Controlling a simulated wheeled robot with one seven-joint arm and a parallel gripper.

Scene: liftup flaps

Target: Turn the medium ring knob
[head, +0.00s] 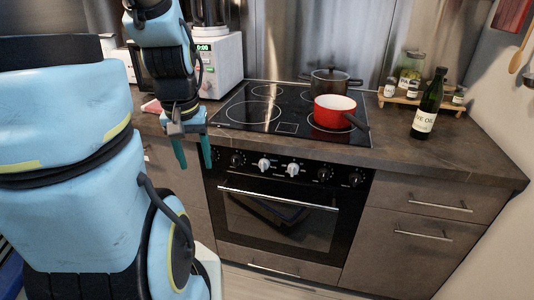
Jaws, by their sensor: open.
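A row of several knobs runs along the black front panel of the oven (280,205), below the cooktop (255,108). Two white knobs, one left (264,164) and one right (292,169), sit in the middle. A black knob (237,159) is at the left end, and two more black knobs, one inner (324,174) and one outer (355,180), are at the right. I cannot tell which is the medium ring knob. My gripper (195,165) points down with its teal fingers apart and empty, left of the leftmost knob and touching none.
A red pan (335,112) and a dark pot (330,82) stand on the right of the cooktop. A dark bottle (428,105) stands on the counter to the right. The oven handle (277,199) sticks out below the knobs. The space before the knobs looks clear.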

